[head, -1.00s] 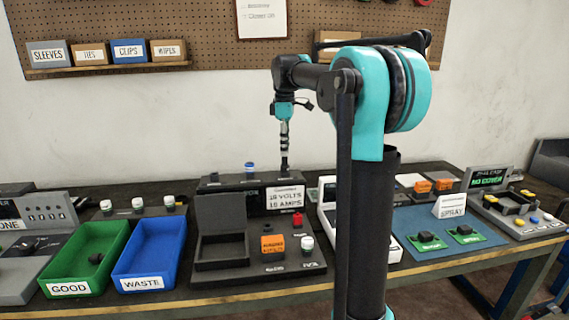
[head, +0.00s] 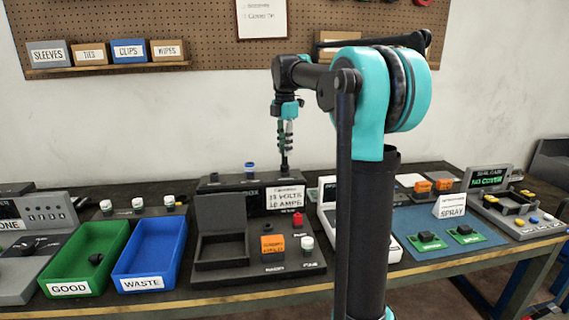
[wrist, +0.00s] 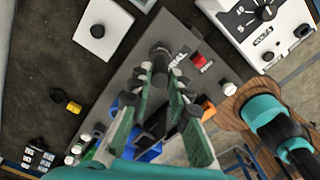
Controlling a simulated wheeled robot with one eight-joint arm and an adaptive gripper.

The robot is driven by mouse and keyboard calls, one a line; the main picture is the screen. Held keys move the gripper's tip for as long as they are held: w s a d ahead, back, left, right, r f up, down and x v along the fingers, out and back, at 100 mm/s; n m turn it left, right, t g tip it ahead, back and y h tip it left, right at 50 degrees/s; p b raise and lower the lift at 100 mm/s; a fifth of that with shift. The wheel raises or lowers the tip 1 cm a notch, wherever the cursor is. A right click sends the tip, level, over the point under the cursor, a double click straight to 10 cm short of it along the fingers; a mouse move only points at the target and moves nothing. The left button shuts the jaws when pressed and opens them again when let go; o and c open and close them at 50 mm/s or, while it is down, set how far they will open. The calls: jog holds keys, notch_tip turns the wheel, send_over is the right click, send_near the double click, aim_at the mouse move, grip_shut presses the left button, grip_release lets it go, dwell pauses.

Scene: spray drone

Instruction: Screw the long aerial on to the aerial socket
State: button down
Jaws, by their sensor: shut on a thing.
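My gripper (head: 285,138) points straight down above the back of the bench. It is shut on a dark upright rod, which I take to be the long aerial (head: 284,161). The aerial's lower end meets the top of a dark unit (head: 213,183) behind a white volts-and-amps card. In the wrist view the black end of the aerial (wrist: 160,62) shows just beyond the fingertips (wrist: 165,82). The aerial socket is hidden beneath it, and I cannot tell how far the aerial is seated.
A blue-topped knob (head: 250,169) stands on the unit left of the aerial. In front are an open black box (head: 220,220), an orange block (head: 272,246) and a red knob (head: 297,219). Green (head: 70,284) and blue (head: 130,283) trays stand left. The blue mat (head: 405,222) lies right.

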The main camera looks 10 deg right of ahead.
jog(key=n, duration=0.6)
jog(key=c, duration=1.3)
grip_release()
jog(key=shift+c, duration=0.2)
notch_tip(320, 180, up, 12)
jog(key=shift+o, duration=0.6)
